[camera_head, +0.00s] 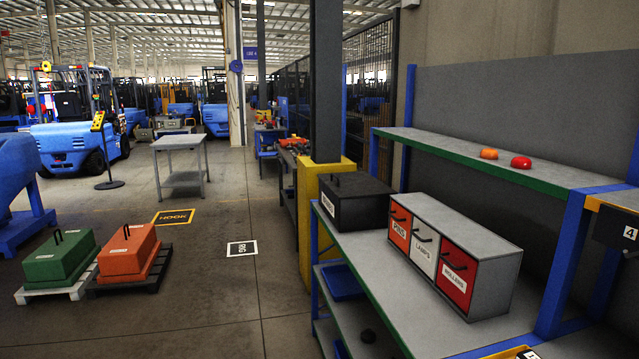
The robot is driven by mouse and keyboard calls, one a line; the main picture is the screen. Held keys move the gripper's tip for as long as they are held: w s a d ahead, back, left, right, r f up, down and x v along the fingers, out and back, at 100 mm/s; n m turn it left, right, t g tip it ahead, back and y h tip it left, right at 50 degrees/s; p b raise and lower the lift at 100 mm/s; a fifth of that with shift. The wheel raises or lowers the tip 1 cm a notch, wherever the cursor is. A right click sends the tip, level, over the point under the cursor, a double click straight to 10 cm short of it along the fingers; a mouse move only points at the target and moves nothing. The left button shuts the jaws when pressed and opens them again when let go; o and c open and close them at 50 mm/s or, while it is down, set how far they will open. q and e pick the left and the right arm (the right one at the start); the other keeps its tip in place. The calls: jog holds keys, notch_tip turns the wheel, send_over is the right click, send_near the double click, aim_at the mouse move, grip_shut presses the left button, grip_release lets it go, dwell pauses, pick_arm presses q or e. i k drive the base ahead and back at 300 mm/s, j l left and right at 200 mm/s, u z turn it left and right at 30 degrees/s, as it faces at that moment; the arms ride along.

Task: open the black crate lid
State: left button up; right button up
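The black crate (358,212) stands on the grey shelf bench (350,245), near its far left end. Its dark lid (352,186) lies on top and looks shut. A small handle stands up from the lid, and a white label is on the crate's left front side. Neither of my grippers is in the camera_head view.
A drawer unit (480,233) with orange, white and red fronts stands right of the crate. A yellow-based column (326,100) rises just behind the crate. Green (62,256) and orange (128,252) boxes sit on pallets at left.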

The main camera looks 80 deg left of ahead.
aim_at(347, 185)
jog(key=u, duration=2.35)
jog(key=i+j+u, duration=0.3)
jog(key=i, duration=0.6)
jog(key=i+u, duration=0.3)
jog(key=i, duration=0.6)
